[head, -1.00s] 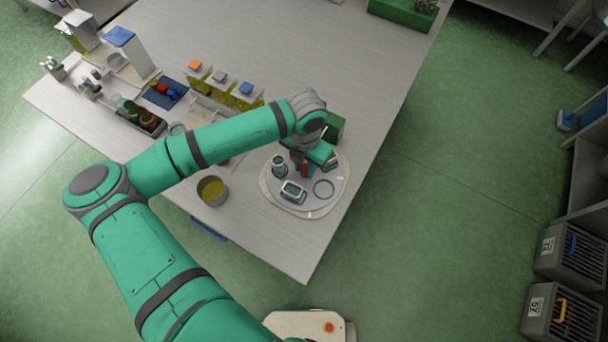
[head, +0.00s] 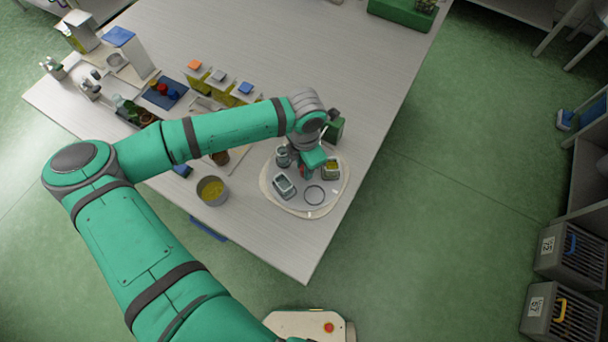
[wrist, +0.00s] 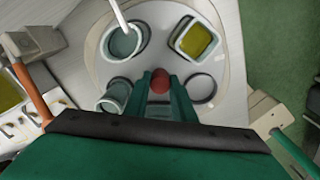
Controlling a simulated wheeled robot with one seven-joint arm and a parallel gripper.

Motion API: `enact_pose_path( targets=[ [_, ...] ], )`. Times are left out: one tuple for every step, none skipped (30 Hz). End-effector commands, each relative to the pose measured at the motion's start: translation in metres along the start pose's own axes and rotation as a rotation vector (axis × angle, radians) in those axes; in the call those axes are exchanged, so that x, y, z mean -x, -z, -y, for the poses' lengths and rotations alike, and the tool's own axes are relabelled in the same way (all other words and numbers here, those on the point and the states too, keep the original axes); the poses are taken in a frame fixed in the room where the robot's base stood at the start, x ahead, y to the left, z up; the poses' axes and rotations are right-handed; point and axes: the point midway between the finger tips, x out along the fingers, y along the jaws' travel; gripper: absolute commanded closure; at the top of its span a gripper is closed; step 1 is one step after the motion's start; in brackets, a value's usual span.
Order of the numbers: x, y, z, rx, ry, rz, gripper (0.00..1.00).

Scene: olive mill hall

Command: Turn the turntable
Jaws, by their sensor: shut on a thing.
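The turntable (head: 331,190) is a round grey disc on a cream base near the table's front right corner. A red knob (wrist: 160,82) stands at the disc's middle. My gripper (wrist: 162,84) is over the disc, its green fingers shut on the knob, one on each side. My wrist partly hides the middle of the disc in the head view.
A metal bowl of yellow stuff (head: 211,191) stands left of the turntable, and a dark green box (head: 334,130) stands behind it. Several yellow containers with coloured lids (head: 244,92) and a blue tray (head: 167,92) are farther back left.

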Motion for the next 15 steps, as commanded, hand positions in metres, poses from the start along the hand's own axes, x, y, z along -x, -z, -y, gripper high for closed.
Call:
enact_pose_path(
  targets=[
    [0.0003,0.0007,-0.0006,0.001,-0.001,-0.002,0.93],
    [0.0003,0.0006,-0.0006,0.001,-0.001,-0.002,0.93],
    [0.0003,0.0004,-0.0004,0.000,-0.001,-0.002,0.93],
    [0.0003,0.0003,-0.0003,0.000,-0.001,-0.002,0.93],
    [0.0003,0.0003,-0.0003,0.000,-0.001,-0.002,0.93],
    [0.0003,0.0002,-0.0003,0.000,-0.001,-0.002,0.75],
    [0.0003,0.0002,-0.0003,0.000,-0.001,-0.002,0.67],
    [0.0003,0.0002,-0.0003,0.000,-0.001,-0.002,0.66],
    [0.0003,0.0001,-0.0003,0.000,-0.001,-0.002,0.66],
    [0.0002,0.0001,-0.0002,0.000,-0.001,-0.001,0.66],
    [0.0002,0.0000,-0.0002,0.000,-0.001,-0.001,0.66],
    [0.0002,0.0000,-0.0001,0.000,-0.001,-0.001,0.66],
    [0.0002,-0.0001,-0.0001,0.000,-0.001,-0.001,0.66],
    [0.0001,-0.0001,0.0000,0.000,-0.001,-0.001,0.66],
    [0.0003,-0.0001,0.0000,0.000,-0.001,-0.001,0.66]
  ],
)
